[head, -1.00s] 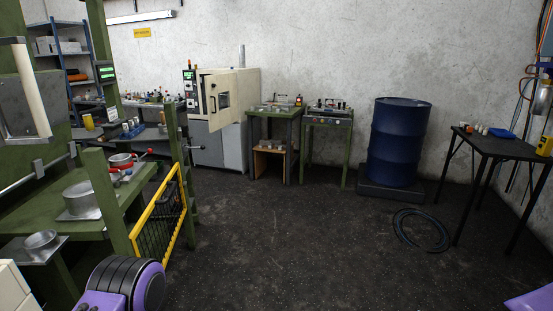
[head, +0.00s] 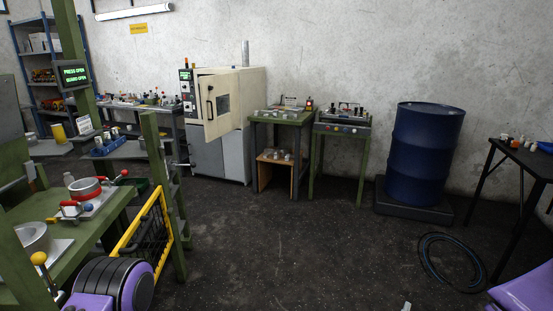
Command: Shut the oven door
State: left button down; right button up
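The oven (head: 256,92) is a beige box on a grey cabinet against the back wall, left of the middle in the head view. Its door (head: 229,122) stands open, swung out toward me. The door has a small dark window (head: 222,104) and a dark handle near its left edge. A dark control panel with a green display (head: 186,75) is at the oven's left side. The oven is well away from me across the floor. Neither of my grippers can be made out; only purple parts of my arms show at the bottom left and bottom right corners.
A green press bench (head: 100,222) with a yellow guard (head: 127,240) stands close on the left. Green tables (head: 281,118) stand right of the oven, then a blue drum (head: 422,155). A black hose coil (head: 452,262) lies on the right floor. The middle floor is clear.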

aim_at(215, 127)
jog(key=i, duration=3.85)
jog(key=u, duration=0.15)
